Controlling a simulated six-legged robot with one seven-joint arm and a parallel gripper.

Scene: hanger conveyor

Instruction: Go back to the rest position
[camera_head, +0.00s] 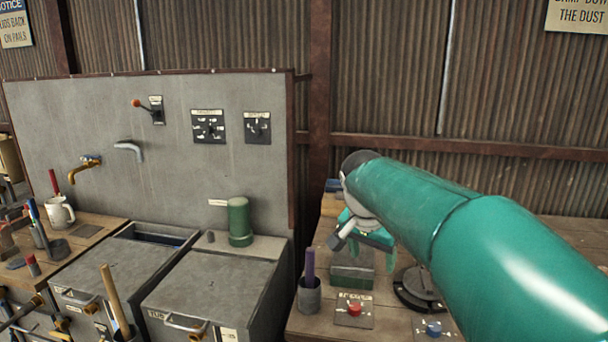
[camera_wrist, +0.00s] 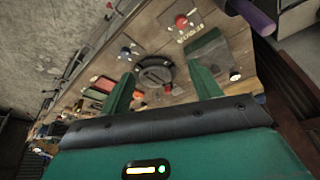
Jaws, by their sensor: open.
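My gripper (camera_head: 372,240) hangs at the end of my teal arm above the right-hand wooden bench in the head view. In the wrist view its two green fingers (camera_wrist: 163,84) stand apart with nothing between them. A green box (camera_head: 351,277) stands on the bench just below it, and the box also shows in the wrist view (camera_wrist: 207,54) beyond the right finger. My arm hides part of the bench at the right.
A round dark base (camera_head: 418,291), a red button box (camera_head: 353,310), a blue button box (camera_head: 433,328) and a cup with a purple handle (camera_head: 309,295) stand on the bench near my gripper. A grey panel (camera_head: 190,130) with taps rises at the left.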

